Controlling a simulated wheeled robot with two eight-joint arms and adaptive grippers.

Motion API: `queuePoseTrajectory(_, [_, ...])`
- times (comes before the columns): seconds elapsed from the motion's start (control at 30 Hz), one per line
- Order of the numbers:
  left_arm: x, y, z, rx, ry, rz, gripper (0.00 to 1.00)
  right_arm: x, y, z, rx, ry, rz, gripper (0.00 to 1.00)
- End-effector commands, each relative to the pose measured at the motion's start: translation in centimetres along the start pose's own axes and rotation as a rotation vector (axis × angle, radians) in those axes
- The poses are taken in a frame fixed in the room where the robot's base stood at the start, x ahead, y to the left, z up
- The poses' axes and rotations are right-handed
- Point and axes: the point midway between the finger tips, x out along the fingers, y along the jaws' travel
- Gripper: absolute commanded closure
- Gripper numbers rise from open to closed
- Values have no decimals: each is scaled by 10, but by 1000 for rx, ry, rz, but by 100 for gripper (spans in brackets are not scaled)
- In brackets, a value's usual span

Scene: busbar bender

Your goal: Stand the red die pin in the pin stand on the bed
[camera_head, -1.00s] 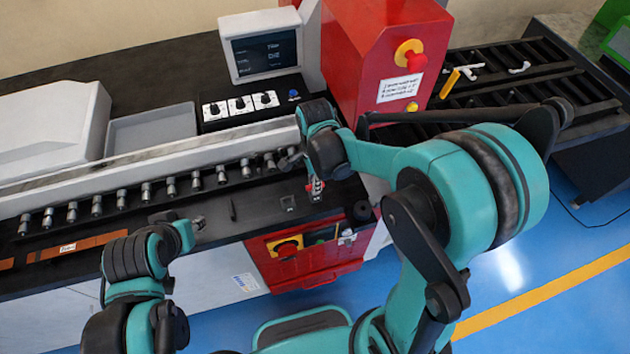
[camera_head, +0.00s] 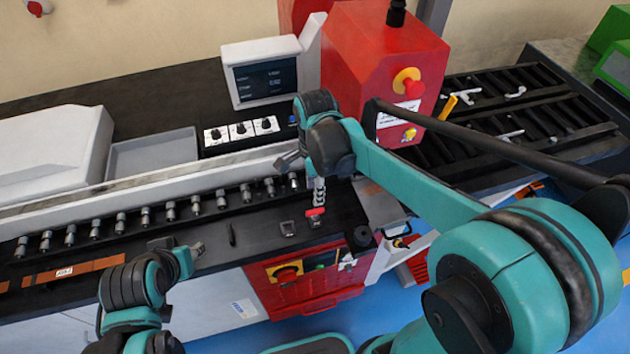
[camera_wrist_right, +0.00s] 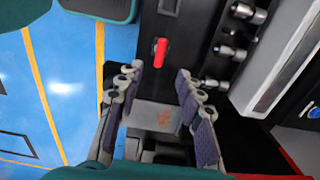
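The red die pin (camera_head: 315,212) is on the black bed, just below my right fingertips in the head view. It shows red and elongated in the right wrist view (camera_wrist_right: 160,52), ahead of the fingertips, with bed around it. My right gripper (camera_wrist_right: 160,72) is open and empty, fingers apart on either side of the pin's line; its fingers (camera_head: 318,192) also show in the head view.
A row of metal rollers (camera_head: 146,216) runs along the bed behind the pin. A red cabinet (camera_head: 385,75) and a monitor (camera_head: 265,78) are behind. Brown strips (camera_head: 80,268) lie at left.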

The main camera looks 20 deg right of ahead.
Motion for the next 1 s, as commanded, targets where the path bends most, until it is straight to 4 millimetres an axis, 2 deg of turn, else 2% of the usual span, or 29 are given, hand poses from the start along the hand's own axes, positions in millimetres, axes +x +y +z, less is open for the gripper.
queuePoseTrajectory(0.1, [0,0,0,0,0,0,64,-18,0,0,0,0,0,63])
queuePoseTrajectory(0.3, [0,0,0,0,0,0,64,-30,0,0,0,0,0,63])
queuePoseTrajectory(0.83, [1,0,0,0,0,0,64,-30,0,0,-5,0,-2,63])
queuePoseTrajectory(0.93, [6,0,5,0,0,0,64,-24,7,-3,-69,-1,-28,63])
queuePoseTrajectory(1.0, [15,0,11,0,0,0,64,-17,16,-7,-172,2,-71,63])
